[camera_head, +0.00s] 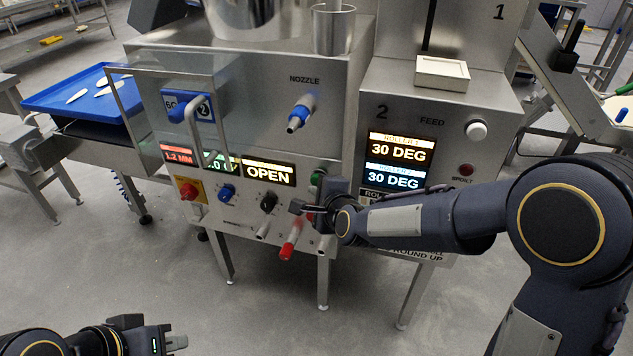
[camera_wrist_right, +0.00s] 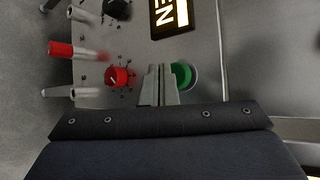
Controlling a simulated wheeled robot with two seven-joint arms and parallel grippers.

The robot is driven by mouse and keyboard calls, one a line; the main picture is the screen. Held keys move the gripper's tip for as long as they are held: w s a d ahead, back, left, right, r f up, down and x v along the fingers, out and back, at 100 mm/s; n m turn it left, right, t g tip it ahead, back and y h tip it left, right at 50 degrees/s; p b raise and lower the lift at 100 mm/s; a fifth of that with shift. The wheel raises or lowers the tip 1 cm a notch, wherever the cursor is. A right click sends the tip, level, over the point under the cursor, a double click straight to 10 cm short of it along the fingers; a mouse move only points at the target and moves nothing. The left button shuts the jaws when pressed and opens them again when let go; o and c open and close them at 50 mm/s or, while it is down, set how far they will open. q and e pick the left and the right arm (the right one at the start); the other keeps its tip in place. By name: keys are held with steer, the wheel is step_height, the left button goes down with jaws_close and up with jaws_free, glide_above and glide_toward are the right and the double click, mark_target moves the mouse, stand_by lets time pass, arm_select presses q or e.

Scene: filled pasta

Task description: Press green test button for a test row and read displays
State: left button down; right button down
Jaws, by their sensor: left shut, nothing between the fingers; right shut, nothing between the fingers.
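The green button (camera_head: 317,178) is on the steel machine's front, right of the display reading OPEN (camera_head: 268,174). My right gripper (camera_head: 298,207) is shut in front of the panel, close to the button. In the right wrist view the fingers (camera_wrist_right: 157,82) lie beside the green button (camera_wrist_right: 182,75); I cannot tell if they touch it. Two roller displays read 30 DEG, the upper orange-white (camera_head: 401,149) and the lower blue (camera_head: 394,177). A red display reads 1.2 MM (camera_head: 177,154). A green display (camera_head: 222,162) is partly hidden by a handle. My left gripper (camera_head: 178,343) is shut and empty, low at left.
A clear guard with a grey handle (camera_head: 192,128) stands before the left displays. A red knob (camera_wrist_right: 119,77) is beside my right fingers. A red-tipped lever (camera_head: 288,249) sticks out below. A blue tray (camera_head: 75,95) is at left. The floor in front is clear.

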steer(key=shift+s+a+p, duration=0.1)
steer(key=shift+s+a, duration=0.15)
steer(key=shift+s, duration=0.5)
steer(key=shift+s+a+p, duration=0.15)
steer(key=shift+s+a, duration=0.15)
steer(key=shift+s, duration=0.5)
steer(key=shift+s+a+p, duration=0.1)
steer(key=shift+s+a, duration=0.15)
steer(key=shift+s, duration=0.5)
steer(key=s+d+r+n+g+y, duration=0.1)
steer(key=s+d+r+n+g, duration=0.25)
steer(key=s+d+n, duration=0.75)
steer(key=s+d+f+n+g+h+p, duration=0.1)
steer(key=s+d+n, duration=0.1)
steer(key=s+d, duration=0.5)
steer(key=s+d+n+g+h, duration=0.1)
steer(key=s+d+n+g, duration=0.15)
steer(key=s, duration=0.75)
step_height(320, 180, up, 22)
steer(key=p, duration=2.1)
steer(key=shift+w+f+t+p, duration=0.2)
steer(key=shift+t+p, duration=0.1)
steer(key=shift+p, duration=0.1)
steer(key=shift+a, duration=0.1)
